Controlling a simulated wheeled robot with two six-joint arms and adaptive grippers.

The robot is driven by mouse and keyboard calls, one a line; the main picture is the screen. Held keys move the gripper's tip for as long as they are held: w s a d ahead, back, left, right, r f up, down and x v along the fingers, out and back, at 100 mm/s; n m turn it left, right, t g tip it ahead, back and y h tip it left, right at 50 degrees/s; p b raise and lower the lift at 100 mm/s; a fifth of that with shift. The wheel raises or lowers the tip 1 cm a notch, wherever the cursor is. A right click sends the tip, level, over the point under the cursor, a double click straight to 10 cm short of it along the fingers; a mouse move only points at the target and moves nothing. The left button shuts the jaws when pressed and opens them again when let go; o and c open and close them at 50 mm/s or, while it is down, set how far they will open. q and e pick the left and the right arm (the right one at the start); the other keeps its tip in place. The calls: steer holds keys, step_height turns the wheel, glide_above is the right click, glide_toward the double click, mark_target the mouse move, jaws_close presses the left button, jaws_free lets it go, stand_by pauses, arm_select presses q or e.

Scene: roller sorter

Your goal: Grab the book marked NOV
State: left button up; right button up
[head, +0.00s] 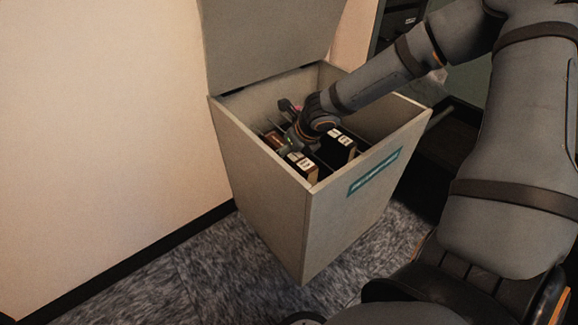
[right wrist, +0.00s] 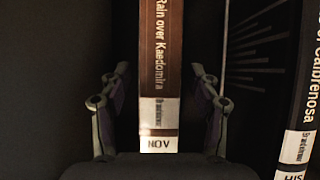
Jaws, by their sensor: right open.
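The book marked NOV (right wrist: 159,70) stands between the two fingers of my right gripper (right wrist: 158,110) in the right wrist view. Its spine is brown with a white NOV label at the near end. The fingers are open, one on each side of the book, with a gap to it on both sides. In the head view my right gripper (head: 292,130) reaches down into the grey box (head: 262,190), over the books. A brown book top (head: 273,140) shows beside it there, partly hidden. My left gripper is not in view.
A dark book with a white label (right wrist: 300,100) stands to the right in the wrist view. In the head view a black book (head: 338,150) and a tan-edged book (head: 303,168) stand in the box. The box's lid (head: 265,40) is raised at the back.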

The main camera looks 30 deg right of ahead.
steer(key=shift+f, duration=0.1)
stand_by(0.3)
jaws_close()
stand_by(0.4)
